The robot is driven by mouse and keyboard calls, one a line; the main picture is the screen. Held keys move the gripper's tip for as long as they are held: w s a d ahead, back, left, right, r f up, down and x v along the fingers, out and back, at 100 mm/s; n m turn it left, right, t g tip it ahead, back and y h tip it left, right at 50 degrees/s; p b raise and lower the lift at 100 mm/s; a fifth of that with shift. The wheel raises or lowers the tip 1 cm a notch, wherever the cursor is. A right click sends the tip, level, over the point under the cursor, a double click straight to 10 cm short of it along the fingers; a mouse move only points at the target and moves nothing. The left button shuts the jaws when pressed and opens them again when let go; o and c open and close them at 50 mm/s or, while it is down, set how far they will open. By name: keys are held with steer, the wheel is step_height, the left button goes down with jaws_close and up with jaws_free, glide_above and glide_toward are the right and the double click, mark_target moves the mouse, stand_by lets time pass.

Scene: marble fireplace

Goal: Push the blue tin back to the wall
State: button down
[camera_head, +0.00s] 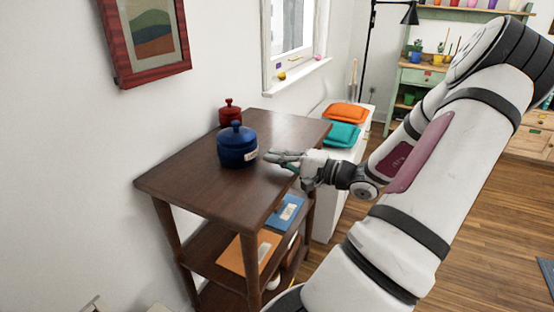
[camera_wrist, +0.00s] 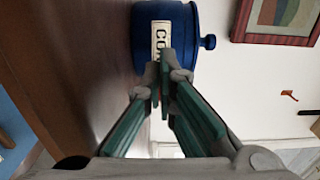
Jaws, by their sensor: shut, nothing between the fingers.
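The blue tin (camera_head: 237,146), round with a knobbed lid and a white label, stands upright on the dark wooden shelf top (camera_head: 185,190). It also shows in the wrist view (camera_wrist: 183,30), with its label lettering partly covered by my fingertips. My gripper (camera_head: 268,157) is shut and empty, held low over the shelf top just to the right of the tin. In the wrist view its fingertips (camera_wrist: 161,82) are at the label side of the tin. I cannot tell whether they touch it. The wall (camera_head: 70,130) is behind the shelf, with a gap between it and the tin.
A smaller red tin (camera_head: 230,112) stands behind the blue tin, near the wall. A framed picture (camera_head: 150,35) hangs above. Orange (camera_head: 345,113) and teal (camera_head: 341,134) cushions lie on a white unit beyond the shelf. The front left of the shelf top is clear.

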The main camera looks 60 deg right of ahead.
steer(key=shift+w+a+b, duration=0.15)
steer(key=shift+w+b, duration=0.3)
steer(key=shift+w, duration=0.95)
steer(key=shift+s+d+p, duration=0.2)
steer(key=shift+s+p, duration=0.3)
steer(key=shift+s, duration=1.3)
steer(key=shift+s, duration=0.1)
steer(key=s+d+p, duration=0.1)
steer(key=s+p, duration=0.2)
steer(key=s, duration=1)
steer(key=shift+s, duration=0.4)
steer(key=shift+w, duration=0.1)
